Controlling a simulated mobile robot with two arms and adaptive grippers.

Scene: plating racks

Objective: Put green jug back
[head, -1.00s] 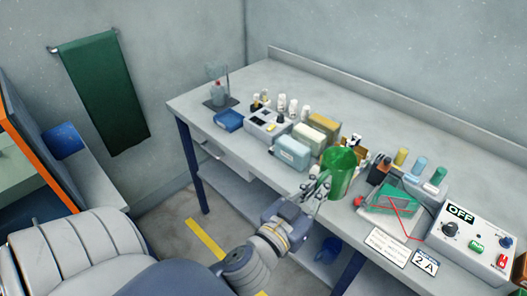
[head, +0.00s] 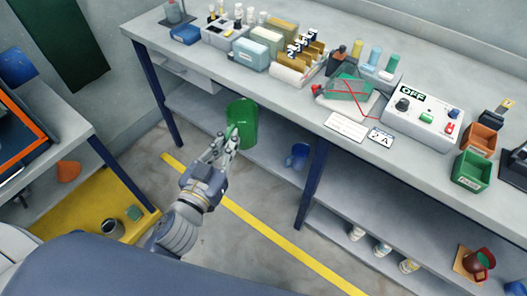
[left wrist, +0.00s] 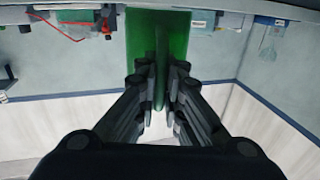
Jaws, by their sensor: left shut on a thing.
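The green jug (head: 243,124) is upright in my left gripper (head: 223,146), held in front of the long grey bench, lower than its top. My left gripper is shut on the jug's handle side. In the left wrist view the green jug (left wrist: 150,40) fills the middle, between the two fingers (left wrist: 161,85). My right gripper is not in view.
The bench top (head: 300,110) carries boxes, bottles, a control box (head: 422,115) marked OFF and a green bin (head: 471,172). A blue mug (head: 297,156) stands on the lower shelf. A dark red jug (head: 480,261) sits at lower right. A yellow platform (head: 85,212) is at lower left.

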